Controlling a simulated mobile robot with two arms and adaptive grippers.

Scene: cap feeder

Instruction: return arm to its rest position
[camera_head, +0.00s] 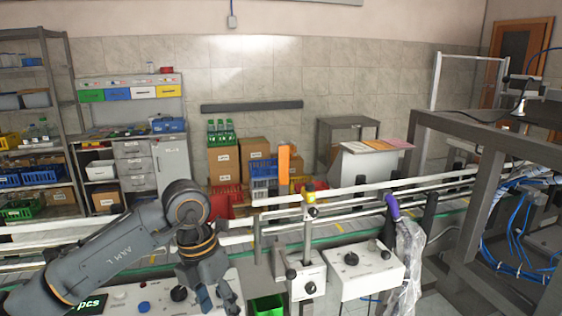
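My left arm (110,252) comes in from the left, bends at a joint with orange rings, and hangs down at the wrist. My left gripper (217,300) points down in front of the conveyor, over the white control panel (145,296) with its knobs and buttons. Its fingertips look apart, with nothing visible between them. My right arm and gripper are not in view.
The conveyor (340,228) with its white rails runs across behind the gripper. A control box (365,270) and a post with a box (306,283) stand to the right. A grey frame (480,200) with blue cables fills the right side.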

